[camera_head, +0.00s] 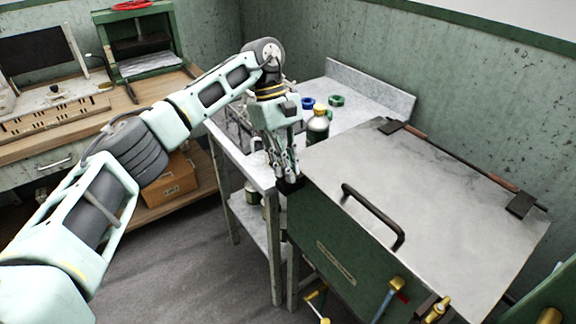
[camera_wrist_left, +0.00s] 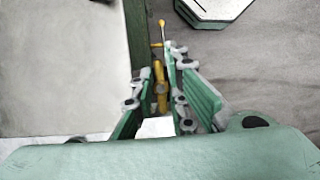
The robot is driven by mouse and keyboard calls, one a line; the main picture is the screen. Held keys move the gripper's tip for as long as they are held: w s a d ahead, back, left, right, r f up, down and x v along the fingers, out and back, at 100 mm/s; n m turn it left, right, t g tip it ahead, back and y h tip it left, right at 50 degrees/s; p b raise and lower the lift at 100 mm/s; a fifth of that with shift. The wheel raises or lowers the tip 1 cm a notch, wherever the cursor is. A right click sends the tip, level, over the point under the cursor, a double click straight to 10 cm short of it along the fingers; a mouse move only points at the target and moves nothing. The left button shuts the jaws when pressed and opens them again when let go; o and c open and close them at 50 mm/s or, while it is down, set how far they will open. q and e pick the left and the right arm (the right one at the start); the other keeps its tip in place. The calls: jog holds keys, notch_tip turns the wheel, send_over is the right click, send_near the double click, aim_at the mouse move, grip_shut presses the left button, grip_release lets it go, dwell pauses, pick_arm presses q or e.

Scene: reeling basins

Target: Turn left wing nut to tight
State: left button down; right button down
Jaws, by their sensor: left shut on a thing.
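A green basin (camera_head: 325,232) with a flat grey metal lid (camera_head: 455,205) stands at the right in the head view. My left gripper (camera_head: 288,174) reaches down to the lid's near left corner. In the left wrist view the fingers (camera_wrist_left: 160,104) are closed around the brass left wing nut (camera_wrist_left: 161,88), beside the lid's edge. In the head view the fingers hide this nut, and its turn angle cannot be told. Another brass wing nut (camera_head: 437,309) shows at the basin's front right. My right gripper is out of view.
A black handle (camera_head: 372,215) rises from the lid. Brass taps with levers (camera_head: 389,297) stick out of the basin's front. A grey side table with a bottle (camera_head: 318,125) stands behind my gripper. A wooden bench (camera_head: 120,103) is at the left.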

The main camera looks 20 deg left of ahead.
pick_arm(q)
jog(key=shift+w+r, duration=0.15)
jog(key=shift+r, duration=0.05)
jog(key=c, duration=2)
grip_release()
jog(key=shift+o, duration=0.8)
jog(key=shift+f, duration=0.1)
jog(key=v, duration=1.2)
